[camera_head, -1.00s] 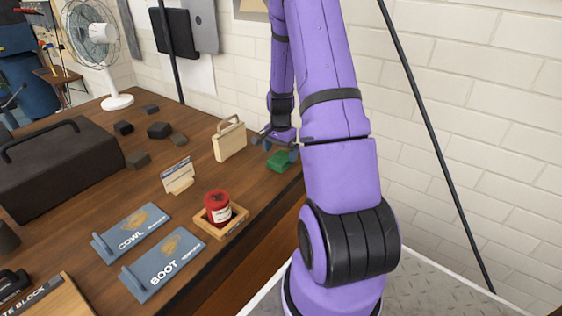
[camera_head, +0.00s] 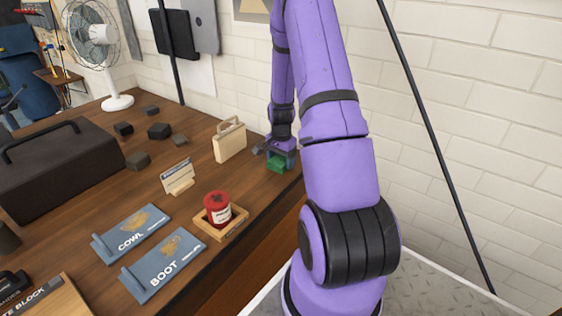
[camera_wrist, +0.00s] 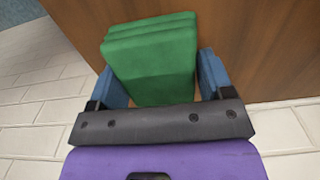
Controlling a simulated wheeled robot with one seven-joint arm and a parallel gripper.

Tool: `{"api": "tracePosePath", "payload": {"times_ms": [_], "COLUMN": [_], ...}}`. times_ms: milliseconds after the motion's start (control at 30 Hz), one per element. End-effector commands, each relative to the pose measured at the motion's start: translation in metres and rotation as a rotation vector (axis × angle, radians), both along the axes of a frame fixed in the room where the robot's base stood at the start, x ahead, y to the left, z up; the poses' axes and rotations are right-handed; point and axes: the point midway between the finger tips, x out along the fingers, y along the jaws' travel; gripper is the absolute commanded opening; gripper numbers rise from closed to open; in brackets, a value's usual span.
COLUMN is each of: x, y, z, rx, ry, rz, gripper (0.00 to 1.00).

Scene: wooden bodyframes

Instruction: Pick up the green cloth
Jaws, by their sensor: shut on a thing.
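The green cloth (camera_head: 277,163) is a folded stack near the right edge of the wooden table in the head view. My gripper (camera_head: 277,152) is over it, with its fingers down at the cloth's sides. In the wrist view the cloth (camera_wrist: 150,58) fills the space between the two blue fingers of my gripper (camera_wrist: 155,80), and the gripper is shut on it. Its folded layers show at the far end. The head view does not show clearly whether the cloth touches the table.
A beige case-like block (camera_head: 230,140) with a handle stands just left of my gripper. A red jar (camera_head: 217,208) sits in a wooden tray (camera_head: 236,225) nearer the front. A small sign (camera_head: 178,177) and several dark blocks stand further left. A white brick wall (camera_head: 450,100) is behind.

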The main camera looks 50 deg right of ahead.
Motion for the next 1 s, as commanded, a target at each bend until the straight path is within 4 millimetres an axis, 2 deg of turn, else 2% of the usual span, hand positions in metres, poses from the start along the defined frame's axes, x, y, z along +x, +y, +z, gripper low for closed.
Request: {"api": "tracePosePath", "payload": {"times_ms": [267, 500, 1000], "x": [0.000, -0.001, -0.080], "y": [0.000, 0.002, 0.093], "z": [0.010, 0.039, 0.047], "rx": [-0.002, -0.001, 0.001], "ry": [-0.001, -0.002, 0.001], "rz": [0.001, 0.001, 0.001], "gripper": [0.51, 0.51, 0.51]}}
